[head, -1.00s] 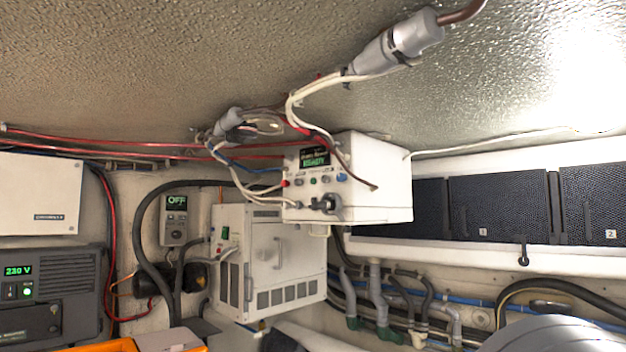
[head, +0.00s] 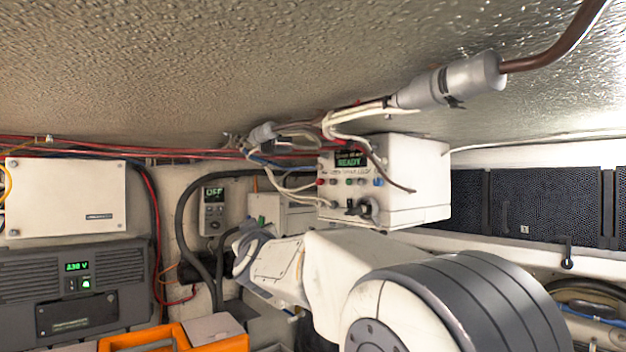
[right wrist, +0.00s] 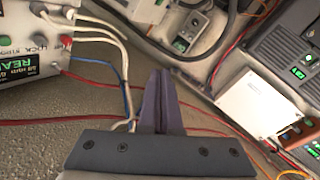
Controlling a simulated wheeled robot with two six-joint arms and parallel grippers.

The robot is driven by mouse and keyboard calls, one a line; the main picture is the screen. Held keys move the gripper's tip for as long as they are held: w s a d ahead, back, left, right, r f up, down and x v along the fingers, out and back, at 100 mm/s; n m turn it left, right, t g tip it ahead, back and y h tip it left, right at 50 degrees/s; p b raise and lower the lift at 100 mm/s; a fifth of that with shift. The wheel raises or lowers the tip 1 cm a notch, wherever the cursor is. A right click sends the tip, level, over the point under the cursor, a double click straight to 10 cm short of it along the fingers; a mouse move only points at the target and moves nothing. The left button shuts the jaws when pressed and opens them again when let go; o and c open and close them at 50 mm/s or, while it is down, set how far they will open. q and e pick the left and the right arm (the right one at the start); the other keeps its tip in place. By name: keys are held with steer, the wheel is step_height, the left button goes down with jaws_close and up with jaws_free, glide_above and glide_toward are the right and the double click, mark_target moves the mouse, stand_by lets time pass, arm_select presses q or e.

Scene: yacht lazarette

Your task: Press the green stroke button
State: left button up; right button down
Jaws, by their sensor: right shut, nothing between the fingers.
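The white control box (head: 410,185) hangs under the ceiling in the head view, its screen reading READY. The green stroke button (head: 349,182) is in the button row below the screen, between the red and blue buttons. In the right wrist view the box (right wrist: 30,75) is upside down at the upper left, with a green button (right wrist: 11,41) near the left edge. My right gripper (right wrist: 161,73) is shut and empty, to the right of the box in that view and apart from the buttons. In the head view my right arm reaches left below the box; its fingertips cannot be made out. My left gripper is out of view.
Loose cables (head: 300,160) run beside the box's left face. A grey inverter (head: 75,290) and white panel (head: 65,197) are at left, an orange tray (head: 180,338) below. Dark panels (head: 530,205) line the right side.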

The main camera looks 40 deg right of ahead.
mark_target(348, 182)
steer(key=s+d+r+m+g+h+p, duration=0.1)
steer(key=s+d+r+m+h, duration=0.2)
steer(key=d+r+h, duration=0.4)
steer(key=s+d+r, duration=0.1)
steer(key=d+r, duration=0.1)
steer(key=d, duration=0.3)
steer(key=shift+r+m+g+h, duration=0.15)
steer(key=shift+m+g+h, duration=0.15)
steer(key=shift+m, duration=0.1)
steer(key=shift+d, duration=0.15)
steer(key=shift+w+d+b, duration=0.15)
steer(key=shift+d+b, duration=0.45)
steer(key=shift+d, duration=1.55)
steer(key=shift+w+d+b, duration=0.15)
steer(key=shift+d+b, duration=0.45)
steer(key=shift+d, duration=1.55)
steer(key=shift+d, duration=0.4)
